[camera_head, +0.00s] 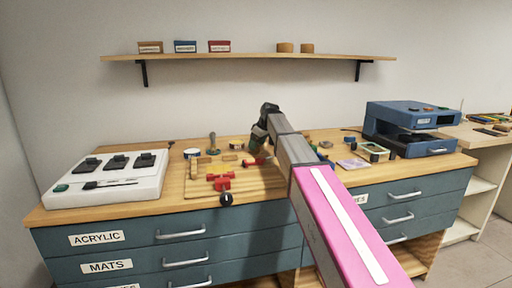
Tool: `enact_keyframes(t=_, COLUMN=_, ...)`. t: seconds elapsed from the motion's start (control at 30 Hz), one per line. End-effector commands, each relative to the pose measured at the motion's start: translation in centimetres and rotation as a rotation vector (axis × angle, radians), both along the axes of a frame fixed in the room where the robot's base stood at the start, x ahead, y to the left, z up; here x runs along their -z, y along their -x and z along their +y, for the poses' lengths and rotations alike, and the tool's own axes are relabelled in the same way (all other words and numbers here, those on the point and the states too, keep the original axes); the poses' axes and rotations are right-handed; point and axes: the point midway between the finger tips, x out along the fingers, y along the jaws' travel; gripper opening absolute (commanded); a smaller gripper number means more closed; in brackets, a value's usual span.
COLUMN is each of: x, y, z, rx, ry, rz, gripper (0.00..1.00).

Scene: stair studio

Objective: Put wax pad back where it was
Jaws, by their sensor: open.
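My gripper (257,152) points down over the middle of the blue-drawer workbench (110,206), near the back right part of a wooden board (262,186). It is open, but its fingers are small and partly hidden by my wrist. I cannot make out anything between them. A flat lilac pad (353,163) lies on the bench to the right of my pink arm link; I cannot tell for sure that it is the wax pad. My arm hides part of the bench between the pad and the board.
A white panel (107,178) with black switches stands left, a blue press (411,129) right. Small tins and a tray (375,151) crowd the right middle. A shelf (245,56) hangs above.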

Motion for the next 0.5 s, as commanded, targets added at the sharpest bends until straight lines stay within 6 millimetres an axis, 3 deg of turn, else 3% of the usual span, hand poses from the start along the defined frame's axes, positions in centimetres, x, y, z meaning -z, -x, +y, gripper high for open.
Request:
enact_keyframes(t=0.3, x=-5.9, y=1.2, z=-2.2, rx=0.001, ry=-0.001, rz=-0.003, gripper=0.71)
enact_keyframes(t=0.5, x=-8.6, y=1.7, z=-3.1, rx=0.001, ry=-0.001, rz=-0.003, gripper=0.71)
